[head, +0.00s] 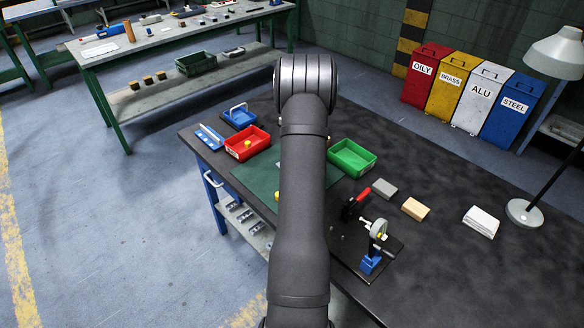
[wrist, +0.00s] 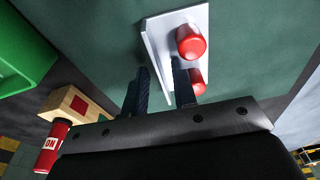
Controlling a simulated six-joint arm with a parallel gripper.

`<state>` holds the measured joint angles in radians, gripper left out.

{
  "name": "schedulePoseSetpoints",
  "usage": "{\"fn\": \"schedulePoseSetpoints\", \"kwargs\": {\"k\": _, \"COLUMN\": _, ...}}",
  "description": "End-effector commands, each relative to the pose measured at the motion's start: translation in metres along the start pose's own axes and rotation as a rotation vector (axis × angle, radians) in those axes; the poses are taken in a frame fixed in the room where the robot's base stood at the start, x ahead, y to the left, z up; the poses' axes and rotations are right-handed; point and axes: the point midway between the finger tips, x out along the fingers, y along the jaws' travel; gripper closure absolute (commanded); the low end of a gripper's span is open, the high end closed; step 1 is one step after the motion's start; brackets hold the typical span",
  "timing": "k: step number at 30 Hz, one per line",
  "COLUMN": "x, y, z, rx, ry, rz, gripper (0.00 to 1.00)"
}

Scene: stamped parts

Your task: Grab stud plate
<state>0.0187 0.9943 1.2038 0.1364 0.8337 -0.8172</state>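The stud plate (wrist: 160,50), a pale plate with two red studs, shows at the top middle of the wrist view against a dark green surface. My gripper (wrist: 160,76) is open, its two dark fingers apart. The left finger is beside the plate's left edge in the picture. The right finger overlaps the plate and partly covers the lower stud. I cannot tell whether either finger touches the plate. In the head view my arm hides the gripper and the plate.
A green mat (head: 250,179) lies between a red bin (head: 262,136) and a green bin (head: 366,170). Right of my arm are a red-handled fixture (head: 361,196), a grey block (head: 384,188), a tan block (head: 415,209) and a white stack (head: 482,221). The right tabletop is mostly clear.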

Motion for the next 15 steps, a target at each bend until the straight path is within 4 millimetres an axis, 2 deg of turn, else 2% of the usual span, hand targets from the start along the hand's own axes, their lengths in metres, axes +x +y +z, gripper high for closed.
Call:
{"fn": "schedulePoseSetpoints", "kwargs": {"k": 1, "x": -0.0001, "y": 0.0, "z": 0.0001, "rx": 0.0, "ry": 0.0, "rz": 0.0, "gripper": 0.86}}
{"fn": "schedulePoseSetpoints", "kwargs": {"k": 3, "x": -0.0001, "y": 0.0, "z": 0.0001, "rx": 0.0, "ry": 0.0, "rz": 0.0, "gripper": 0.99}}
{"fn": "schedulePoseSetpoints", "kwargs": {"k": 15, "x": -0.0013, "y": 0.0004, "z": -0.0003, "rx": 0.0, "ry": 0.001, "rz": 0.001, "gripper": 1.0}}
